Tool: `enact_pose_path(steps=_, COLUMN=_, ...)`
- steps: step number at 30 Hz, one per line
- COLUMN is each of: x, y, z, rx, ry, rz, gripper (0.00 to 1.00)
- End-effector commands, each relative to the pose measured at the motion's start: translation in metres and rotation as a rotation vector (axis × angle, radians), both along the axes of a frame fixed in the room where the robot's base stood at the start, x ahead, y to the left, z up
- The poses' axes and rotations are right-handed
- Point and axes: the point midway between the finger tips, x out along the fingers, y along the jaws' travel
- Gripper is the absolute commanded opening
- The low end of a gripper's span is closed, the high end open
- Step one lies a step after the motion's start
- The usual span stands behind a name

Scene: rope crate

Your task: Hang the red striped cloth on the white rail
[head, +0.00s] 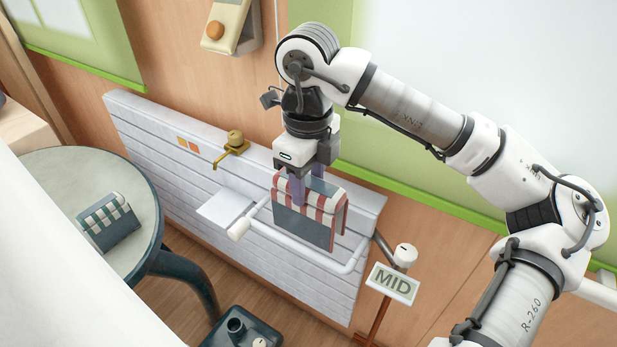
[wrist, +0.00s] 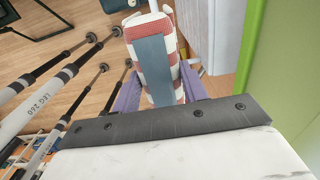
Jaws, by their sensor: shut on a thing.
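The red striped cloth (head: 303,223) is folded over, grey-blue with red and white bands. My gripper (head: 312,190) points down, with purple fingers shut on the cloth's upper part. In the wrist view the cloth (wrist: 152,58) lies between the fingers (wrist: 158,88). The white rail (head: 312,256) is a bent bar in front of the white slatted panel. In the head view the cloth's lower edge meets the line of the rail. I cannot tell whether the cloth touches it or is draped over it.
A sign reading MID (head: 392,284) on a post stands right of the rail. A brass tap (head: 234,143) and a small white shelf (head: 224,206) are on its left. A round table (head: 62,170) at the left holds a green striped cloth (head: 108,220).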

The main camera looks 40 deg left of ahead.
Motion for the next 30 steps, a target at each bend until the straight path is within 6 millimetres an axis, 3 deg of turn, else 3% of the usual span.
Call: enact_pose_path(steps=30, x=0.000, y=0.000, z=-0.086, rx=-0.002, ry=0.003, rz=0.000, gripper=0.10)
